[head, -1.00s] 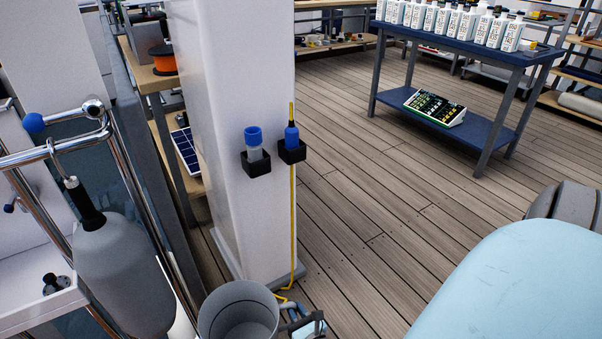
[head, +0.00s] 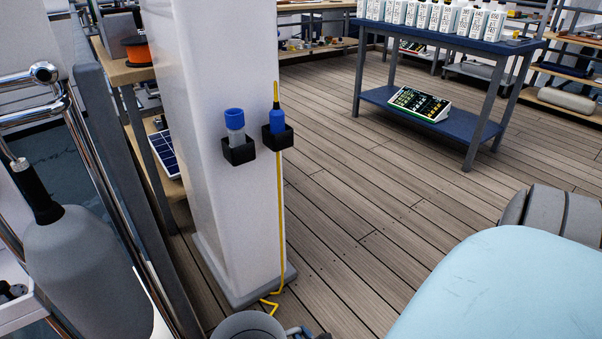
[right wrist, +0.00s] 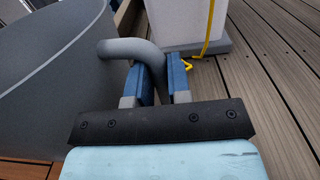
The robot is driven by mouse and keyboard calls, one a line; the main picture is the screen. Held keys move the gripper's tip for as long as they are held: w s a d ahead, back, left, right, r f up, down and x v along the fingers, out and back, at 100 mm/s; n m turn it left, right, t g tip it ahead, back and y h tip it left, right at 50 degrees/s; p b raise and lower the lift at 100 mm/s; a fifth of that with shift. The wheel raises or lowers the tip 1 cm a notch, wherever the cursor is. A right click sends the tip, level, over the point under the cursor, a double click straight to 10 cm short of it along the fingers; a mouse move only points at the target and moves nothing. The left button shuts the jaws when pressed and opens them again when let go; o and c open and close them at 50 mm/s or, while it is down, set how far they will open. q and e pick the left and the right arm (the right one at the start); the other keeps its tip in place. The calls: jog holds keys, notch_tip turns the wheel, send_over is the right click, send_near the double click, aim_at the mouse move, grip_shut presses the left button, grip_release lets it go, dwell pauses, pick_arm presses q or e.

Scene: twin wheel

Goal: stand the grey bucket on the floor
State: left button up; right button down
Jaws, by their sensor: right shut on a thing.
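The grey bucket (head: 245,327) shows only its upper rim and a bit of its inside, at the bottom edge of the head view. The rest is cut off. In the right wrist view its large grey side (right wrist: 50,85) fills the left. My right gripper (right wrist: 161,80) has its blue fingers on either side of the bucket's curved grey handle (right wrist: 130,50) and is shut on it. In the head view only a small part of this gripper (head: 302,332) shows, right of the rim. I cannot tell whether the bucket touches the floor. My left gripper is not in view.
A white pillar (head: 225,190) with two small black holders stands just behind the bucket, a yellow cord (head: 281,220) running down it. A grey bottle (head: 85,270) hangs at left by chrome rails. Wooden floor (head: 355,220) is clear towards the blue table (head: 440,115).

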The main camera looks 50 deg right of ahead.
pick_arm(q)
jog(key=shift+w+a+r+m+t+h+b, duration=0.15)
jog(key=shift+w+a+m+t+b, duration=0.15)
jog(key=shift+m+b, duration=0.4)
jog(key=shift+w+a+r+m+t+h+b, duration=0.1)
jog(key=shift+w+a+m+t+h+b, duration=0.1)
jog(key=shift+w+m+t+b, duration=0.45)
pick_arm(e)
notch_tip(320, 180, down, 8)
jog(key=shift+r, duration=0.25)
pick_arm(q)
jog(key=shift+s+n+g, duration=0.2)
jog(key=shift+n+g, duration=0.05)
pick_arm(e)
jog(key=shift+f, duration=0.35)
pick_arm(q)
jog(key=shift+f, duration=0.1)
pick_arm(e)
jog(key=c, duration=1)
grip_release()
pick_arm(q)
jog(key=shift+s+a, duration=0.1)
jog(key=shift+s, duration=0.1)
pick_arm(e)
jog(key=shift+s, duration=0.15)
